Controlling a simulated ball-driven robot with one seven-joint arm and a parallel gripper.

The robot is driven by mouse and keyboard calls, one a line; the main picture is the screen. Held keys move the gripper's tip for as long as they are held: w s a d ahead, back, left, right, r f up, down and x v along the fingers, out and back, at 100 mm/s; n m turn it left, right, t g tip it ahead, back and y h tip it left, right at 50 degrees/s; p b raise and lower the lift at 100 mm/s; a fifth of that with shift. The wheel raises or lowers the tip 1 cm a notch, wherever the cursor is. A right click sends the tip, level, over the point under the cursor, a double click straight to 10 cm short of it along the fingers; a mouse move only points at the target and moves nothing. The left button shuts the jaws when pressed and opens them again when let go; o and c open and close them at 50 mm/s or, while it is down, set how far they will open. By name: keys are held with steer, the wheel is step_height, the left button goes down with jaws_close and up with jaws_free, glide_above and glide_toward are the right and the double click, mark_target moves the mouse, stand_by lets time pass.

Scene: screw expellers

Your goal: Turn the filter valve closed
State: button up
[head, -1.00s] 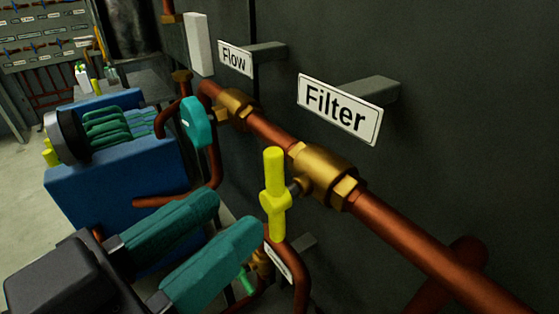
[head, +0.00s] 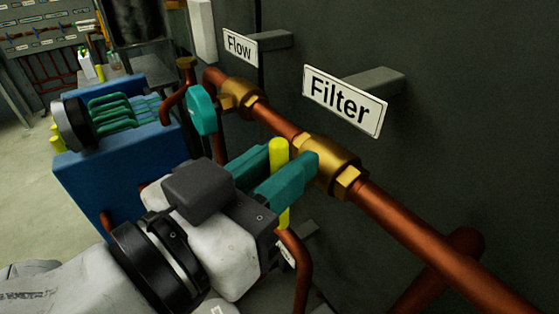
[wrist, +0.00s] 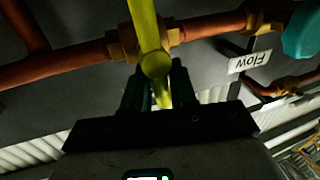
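The filter valve has a yellow handle (head: 279,152) standing about upright in front of its brass body (head: 335,168) on the copper pipe, below the "Filter" sign (head: 345,101). My gripper (head: 289,158) is at the handle, with one teal finger on either side of it. The near finger hides the handle's middle. In the wrist view the yellow handle (wrist: 146,30) runs down between the two fingers (wrist: 158,92), which stand apart. Whether either finger touches the handle is not clear.
A teal flow valve handle (head: 202,110) sits further along the pipe, near the "Flow" sign (head: 240,47). A blue machine (head: 115,165) stands at left. A bent copper pipe (head: 300,270) passes below my gripper. The dark wall (head: 470,130) is close behind the pipe.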

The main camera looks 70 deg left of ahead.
jaws_close()
steer(key=shift+d+f+m+b, duration=0.1)
steer(key=shift+m+b, duration=0.2)
steer(key=shift+b, duration=0.5)
steer(key=shift+o, duration=1.4)
jaws_free()
steer(key=b+v, duration=0.1)
steer(key=v, duration=0.9)
steer(key=shift+s+d, duration=0.15)
steer(key=shift+s, duration=0.2)
